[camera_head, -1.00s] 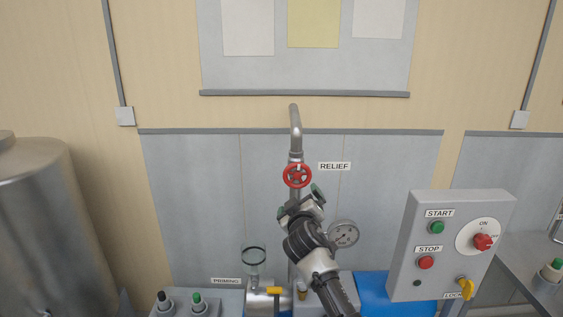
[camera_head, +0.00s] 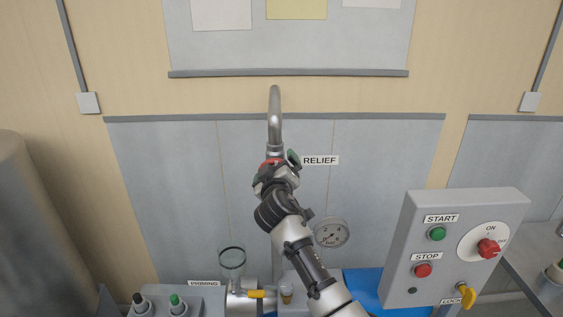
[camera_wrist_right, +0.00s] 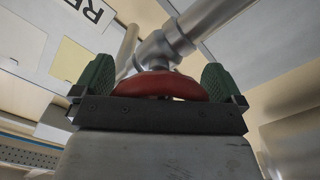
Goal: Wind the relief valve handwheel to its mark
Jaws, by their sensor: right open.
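The red relief valve handwheel (camera_wrist_right: 165,87) sits on a metal valve body (camera_wrist_right: 160,47) in the right wrist view. In the head view only a sliver of the handwheel (camera_head: 272,161) shows behind my right gripper (camera_head: 277,165), under the bent relief pipe (camera_head: 274,120) and beside the RELIEF label (camera_head: 320,160). In the right wrist view my right gripper (camera_wrist_right: 160,82) is open, with one green finger pad on each side of the wheel's rim. I cannot tell whether the pads touch it. The mark is hidden. My left gripper is not in view.
A pressure gauge (camera_head: 331,233) is right of my forearm. The grey control box (camera_head: 410,270) with START, STOP and a red switch (camera_head: 488,248) stands at the right. A priming cup (camera_head: 232,258) and yellow-handled valve (camera_head: 262,294) are below. A steel tank (camera_head: 35,235) is at the left.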

